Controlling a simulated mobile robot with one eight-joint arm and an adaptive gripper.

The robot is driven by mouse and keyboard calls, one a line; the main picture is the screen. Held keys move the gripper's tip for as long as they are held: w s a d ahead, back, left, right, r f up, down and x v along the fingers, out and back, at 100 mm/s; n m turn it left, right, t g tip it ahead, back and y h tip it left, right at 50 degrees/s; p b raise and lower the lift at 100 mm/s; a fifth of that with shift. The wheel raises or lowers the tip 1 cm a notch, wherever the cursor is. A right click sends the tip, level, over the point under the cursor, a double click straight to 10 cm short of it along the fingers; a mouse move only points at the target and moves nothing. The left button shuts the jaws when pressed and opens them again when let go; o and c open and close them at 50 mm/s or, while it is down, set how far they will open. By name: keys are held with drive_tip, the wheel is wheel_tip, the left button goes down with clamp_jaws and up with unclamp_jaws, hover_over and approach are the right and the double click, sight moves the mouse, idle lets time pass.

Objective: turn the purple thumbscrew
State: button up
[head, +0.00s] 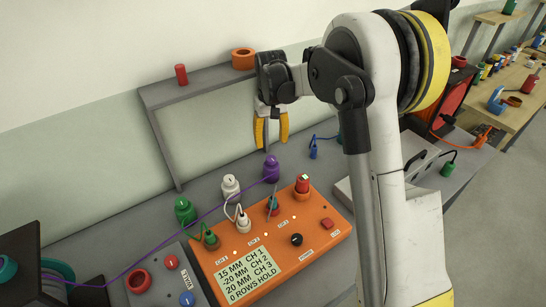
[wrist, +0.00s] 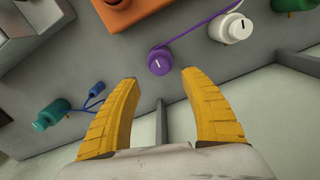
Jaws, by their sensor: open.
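The purple thumbscrew (head: 271,168) stands on the grey bench behind the orange box, with a purple cable running from it to the lower left. In the wrist view the purple thumbscrew (wrist: 160,62) shows a white mark on its top and lies just beyond the gap between the fingertips. My gripper (head: 271,142) is open, its two yellow fingers pointing down above the thumbscrew. In the wrist view my gripper (wrist: 158,78) has nothing between its fingers, and they look apart from the thumbscrew.
A white thumbscrew (head: 230,186) and a green one (head: 185,210) stand to the left. The orange box (head: 315,237) with display and knobs is in front. A grey shelf frame (head: 205,83) stands behind. A blue plug (head: 313,150) lies to the right.

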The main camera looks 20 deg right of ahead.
sight(271, 158)
wheel_tip(271, 158, down, 8)
drive_tip(key=shift+f+b, duration=0.2)
drive_tip(key=shift+b, duration=0.95)
drive_tip(key=shift+c, duration=0.6)
clamp_jaws()
